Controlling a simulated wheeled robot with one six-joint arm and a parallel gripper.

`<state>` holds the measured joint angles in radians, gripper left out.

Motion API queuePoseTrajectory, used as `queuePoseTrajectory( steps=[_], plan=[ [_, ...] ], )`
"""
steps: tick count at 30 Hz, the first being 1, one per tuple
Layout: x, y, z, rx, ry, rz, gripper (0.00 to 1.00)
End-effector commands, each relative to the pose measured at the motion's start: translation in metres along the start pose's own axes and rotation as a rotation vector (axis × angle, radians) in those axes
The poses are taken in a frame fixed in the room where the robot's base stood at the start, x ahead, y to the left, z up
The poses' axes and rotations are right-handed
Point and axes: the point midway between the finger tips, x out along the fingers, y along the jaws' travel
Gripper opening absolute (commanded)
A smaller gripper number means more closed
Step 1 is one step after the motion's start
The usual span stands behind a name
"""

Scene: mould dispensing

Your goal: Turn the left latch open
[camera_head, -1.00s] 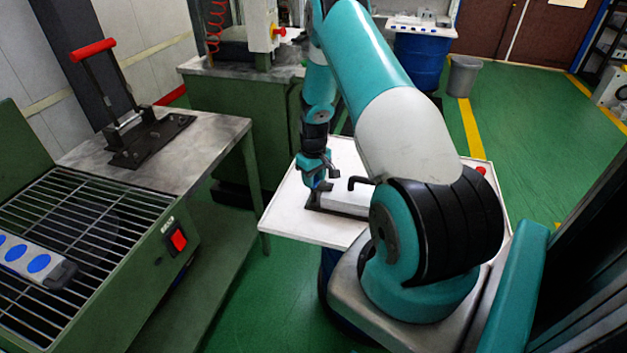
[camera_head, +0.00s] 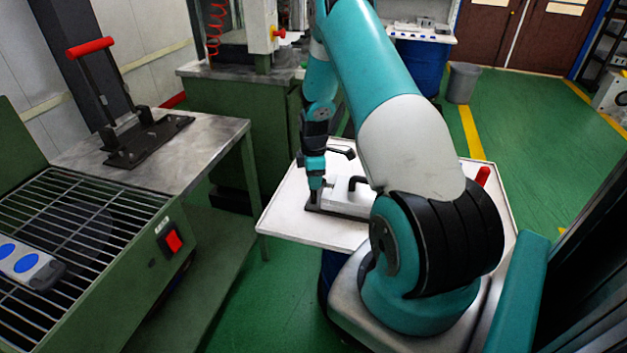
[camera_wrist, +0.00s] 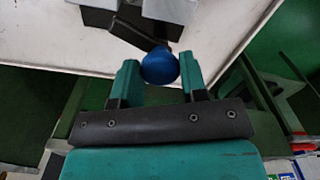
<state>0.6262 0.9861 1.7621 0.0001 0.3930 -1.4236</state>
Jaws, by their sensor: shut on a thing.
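The left latch shows in the wrist view as a blue ball knob (camera_wrist: 160,66) on a dark lever (camera_wrist: 130,32). My gripper (camera_wrist: 161,75) is shut on the knob, with one teal finger on each side. In the head view my gripper (camera_head: 315,195) points down at the left end of the mould (camera_head: 342,194), a pale block on a dark base. The knob is hidden there by my gripper. A black bent handle (camera_head: 357,182) stands on the mould. My arm hides the mould's right part.
The mould sits on a white tray-like table (camera_head: 290,215) with a raised rim. A green workbench with a metal grille (camera_head: 60,230) and a red-handled press (camera_head: 92,47) stand to the left. Green floor is free at the right.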

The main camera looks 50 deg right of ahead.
Motion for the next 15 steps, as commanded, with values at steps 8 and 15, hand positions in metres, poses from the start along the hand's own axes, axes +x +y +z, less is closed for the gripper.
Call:
queuePoseTrajectory(
  steps=[8, 15],
  plan=[
    [0.0008, -0.0004, -0.0001, -0.216, 0.0, -0.001, 0.16],
    [0.0003, -0.0007, -0.0002, -0.336, 0.0, -0.002, 0.16]
  ],
)
